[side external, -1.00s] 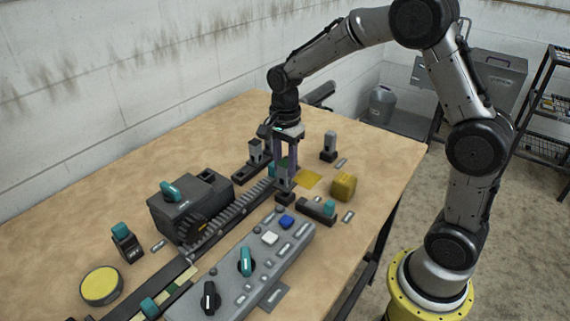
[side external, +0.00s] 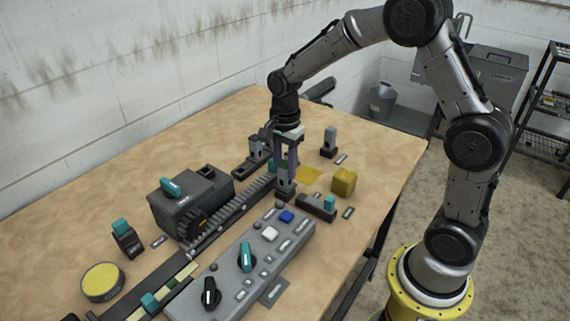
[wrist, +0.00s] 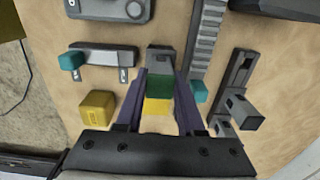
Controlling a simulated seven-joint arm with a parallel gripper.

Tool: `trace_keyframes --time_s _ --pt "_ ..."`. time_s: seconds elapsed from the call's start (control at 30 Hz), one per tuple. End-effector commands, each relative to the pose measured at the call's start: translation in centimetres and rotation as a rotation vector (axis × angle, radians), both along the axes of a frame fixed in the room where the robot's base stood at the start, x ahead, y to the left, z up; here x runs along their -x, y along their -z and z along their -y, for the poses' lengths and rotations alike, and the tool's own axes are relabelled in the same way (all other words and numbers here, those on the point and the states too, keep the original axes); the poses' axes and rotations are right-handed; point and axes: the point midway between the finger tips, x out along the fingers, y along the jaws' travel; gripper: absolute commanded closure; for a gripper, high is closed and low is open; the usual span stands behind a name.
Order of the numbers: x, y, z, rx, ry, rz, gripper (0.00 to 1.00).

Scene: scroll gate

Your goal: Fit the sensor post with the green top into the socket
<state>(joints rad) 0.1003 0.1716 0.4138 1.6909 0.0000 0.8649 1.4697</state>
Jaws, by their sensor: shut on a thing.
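The sensor post's green top (wrist: 158,88) shows between the two purple fingers of my gripper (wrist: 160,100) in the wrist view. My gripper (side external: 286,172) is shut on the post, pointing straight down in the side view. The post's grey lower body (side external: 286,182) is upright, directly over a dark base (side external: 284,193) that looks like the socket. A grey block (wrist: 160,58) shows just beyond the green top in the wrist view. The fingers hide much of the post, and I cannot tell whether its lower end is inside the socket.
A toothed rack (side external: 255,187) runs close on the left, by a dark gear box (side external: 190,200). A grey control panel (side external: 240,262) lies in front. A teal-topped block (side external: 318,206), yellow cube (side external: 344,181) and grey post (side external: 330,140) stand on the right. The table's back left is clear.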

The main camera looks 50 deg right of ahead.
Motion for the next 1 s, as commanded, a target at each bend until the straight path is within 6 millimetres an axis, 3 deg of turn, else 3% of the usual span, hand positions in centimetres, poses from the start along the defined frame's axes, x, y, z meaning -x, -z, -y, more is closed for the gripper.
trace_keyframes --time_s 0.83,0.87,1.0 --pt "0.0 1.1 0.0 0.0 0.0 0.0 1.0" --pt "0.0 1.1 0.0 0.0 0.0 0.001 0.61" --pt "0.0 1.1 0.0 0.0 0.0 0.001 0.36"
